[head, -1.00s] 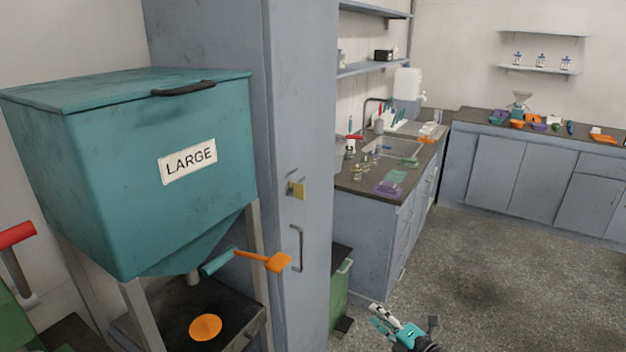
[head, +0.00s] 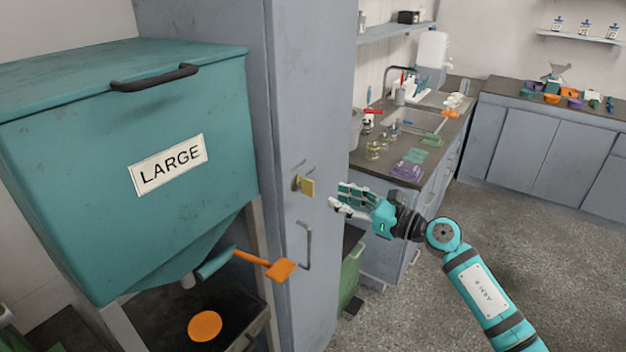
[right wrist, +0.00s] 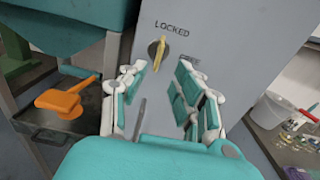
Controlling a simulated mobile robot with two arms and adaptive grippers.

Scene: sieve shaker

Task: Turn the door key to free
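The yellow door key (head: 307,187) sits in a lock on the front of the tall grey cabinet (head: 310,90). In the right wrist view the key (right wrist: 159,53) stands nearly upright in a round lock, below the word LOCKED. A second word to its lower right is partly hidden by a finger and looks like FREE. My right gripper (head: 338,197) is open and empty, a little to the right of the key in the head view and apart from it. In the right wrist view its fingers (right wrist: 160,85) are spread on both sides below the key. My left gripper is not in view.
A teal hopper marked LARGE (head: 200,110) stands left of the cabinet, with an orange-handled lever (head: 281,270) sticking out low near the cabinet door. The cabinet's door handle (head: 307,245) is below the key. Floor to the right (head: 560,240) is clear.

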